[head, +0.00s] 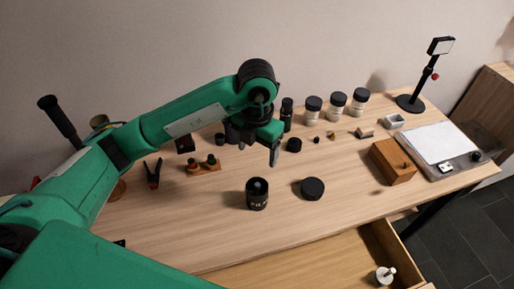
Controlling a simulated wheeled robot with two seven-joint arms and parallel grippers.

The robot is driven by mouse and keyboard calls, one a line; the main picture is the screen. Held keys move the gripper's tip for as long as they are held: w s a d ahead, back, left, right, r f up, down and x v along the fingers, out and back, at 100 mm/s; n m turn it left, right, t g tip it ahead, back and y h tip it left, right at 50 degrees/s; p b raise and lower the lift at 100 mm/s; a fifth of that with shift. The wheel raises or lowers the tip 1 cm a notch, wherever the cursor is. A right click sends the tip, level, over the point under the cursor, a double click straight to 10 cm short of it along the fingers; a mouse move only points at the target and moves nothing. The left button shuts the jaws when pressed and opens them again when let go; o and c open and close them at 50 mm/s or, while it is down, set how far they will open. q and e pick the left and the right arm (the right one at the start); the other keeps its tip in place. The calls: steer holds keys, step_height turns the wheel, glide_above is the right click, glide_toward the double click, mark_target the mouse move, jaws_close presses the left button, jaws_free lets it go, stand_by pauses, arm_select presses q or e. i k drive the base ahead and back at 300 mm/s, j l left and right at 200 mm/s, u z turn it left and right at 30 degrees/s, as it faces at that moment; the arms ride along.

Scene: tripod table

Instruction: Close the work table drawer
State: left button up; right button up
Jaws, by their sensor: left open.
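The work table (320,225) has a light wood top that runs across the view. Its drawer (300,262) is pulled out at the front edge, below the tabletop. A small white object (384,275) lies inside near the drawer's right end. The drawer's front panel is mostly cut off by the bottom edge of the picture. My left gripper (274,154) is open and empty. It points down above the middle of the table, well back from the drawer. My right gripper does not show.
A black film canister (257,194) and a black lid (312,188) stand near the front edge. Several jars (336,106) line the back. A wooden box (391,162), a white panel (441,143) and a lamp stand (412,102) are at the right. Clamps (153,174) lie at left.

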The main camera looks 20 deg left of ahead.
mark_target(349, 259)
steer(key=k+l, duration=1.65)
